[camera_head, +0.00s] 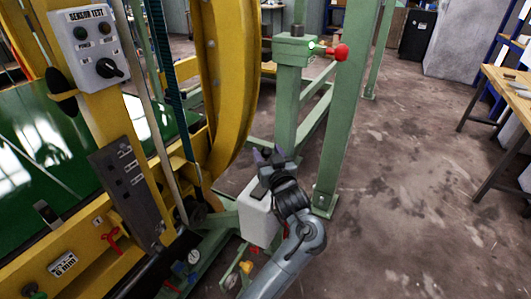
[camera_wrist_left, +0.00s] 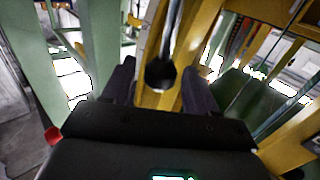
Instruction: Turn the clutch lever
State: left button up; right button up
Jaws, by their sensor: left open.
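My left gripper (camera_head: 268,153) points up and away beside the green frame, over a pale box. It is open. In the left wrist view a metal lever with a black ball knob (camera_wrist_left: 160,73) lies in line with the gap between my two dark fingers (camera_wrist_left: 158,85). I cannot tell whether they touch it. In the head view I cannot make out that lever. A red knob (camera_head: 341,52) sticks out to the right from a green box on the post, well above my gripper. I cannot tell which of these is the clutch lever.
The yellow machine (camera_head: 233,80) with its grey control panel (camera_head: 92,48) stands close to the left of my gripper. Green posts (camera_head: 343,120) rise just beyond it. A pale box (camera_head: 256,215) sits below. The floor to the right is clear up to a workbench (camera_head: 505,88).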

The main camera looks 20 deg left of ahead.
pick_arm(q)
jog(key=shift+w+a, duration=0.4)
jog(key=shift+w, duration=0.1)
jog(key=shift+s+d, duration=0.1)
jog(key=shift+c, duration=1.4)
grip_shut()
